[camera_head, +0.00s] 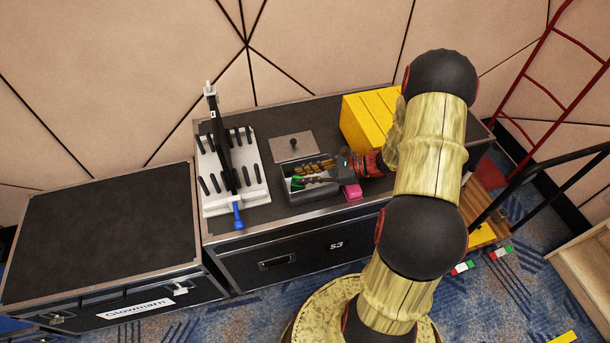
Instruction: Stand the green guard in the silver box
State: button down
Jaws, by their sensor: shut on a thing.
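The silver box (298,198) is an open grey tray on the black case top, left of my gripper. The green guard (297,182) shows as a small green piece at the box's left part, with a pale thin length running right from it toward my gripper. My gripper (342,172) is at the box's right end, low over it, and shut on what looks like the guard. The fingertips are small and partly dark, so the exact grip is hard to see. I cannot tell whether the guard touches the box floor; it looks tilted or lying, not upright.
Several yellow-brown pieces (318,166) lie in the box's back part. A pink block (352,192) sits at its right front. A grey plate with a knob (292,146) is behind. A white pegged rack (215,205) stands left, a yellow case (368,120) back right.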

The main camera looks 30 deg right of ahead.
jog(key=c, duration=1.7)
grip_release()
jog(key=shift+f, duration=0.1)
